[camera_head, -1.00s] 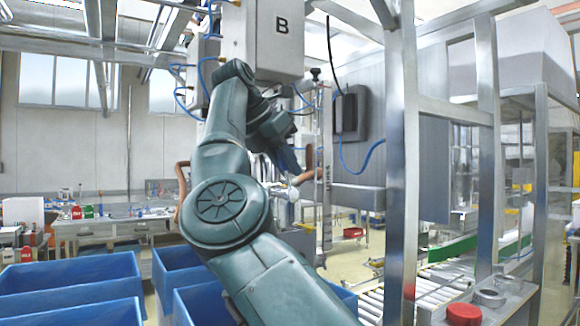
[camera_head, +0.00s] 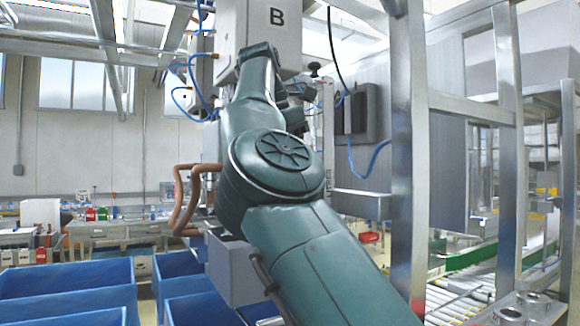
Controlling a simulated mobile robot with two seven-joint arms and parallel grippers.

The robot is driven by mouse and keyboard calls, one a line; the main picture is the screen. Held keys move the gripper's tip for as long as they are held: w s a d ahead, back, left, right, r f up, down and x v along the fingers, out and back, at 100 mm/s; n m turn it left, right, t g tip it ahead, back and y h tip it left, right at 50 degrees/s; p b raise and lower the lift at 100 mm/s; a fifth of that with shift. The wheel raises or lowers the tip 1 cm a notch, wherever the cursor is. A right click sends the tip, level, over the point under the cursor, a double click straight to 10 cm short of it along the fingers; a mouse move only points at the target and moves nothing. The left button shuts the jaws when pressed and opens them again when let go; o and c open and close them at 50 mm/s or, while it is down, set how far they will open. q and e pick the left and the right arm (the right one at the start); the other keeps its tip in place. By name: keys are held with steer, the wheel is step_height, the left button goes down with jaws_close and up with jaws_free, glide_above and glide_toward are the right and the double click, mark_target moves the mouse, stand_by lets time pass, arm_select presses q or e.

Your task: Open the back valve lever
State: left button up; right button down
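No valve lever can be clearly made out, and my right arm hides part of the machine. A small black knob (camera_head: 314,68) shows just right of the arm, below the white box marked B (camera_head: 275,32); I cannot tell whether it belongs to a valve. My green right arm comes in from the bottom right and reaches up in front of the machine. My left gripper is not in the picture.
Brown pipes (camera_head: 180,200) stand left of the arm, above a grey box (camera_head: 234,268). Blue bins (camera_head: 68,288) fill the lower left. A metal frame post (camera_head: 408,150) and a roller conveyor (camera_head: 455,300) are on the right. A blue hose (camera_head: 372,160) hangs between arm and post.

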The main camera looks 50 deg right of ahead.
steer(key=c, duration=1.3)
jaws_free()
steer(key=shift+d, duration=0.1)
steer(key=shift+a+r, duration=0.2)
steer(key=shift+r, duration=0.2)
steer(key=w+a, duration=0.1)
steer(key=a, duration=1.1)
steer(key=shift+r, duration=0.15)
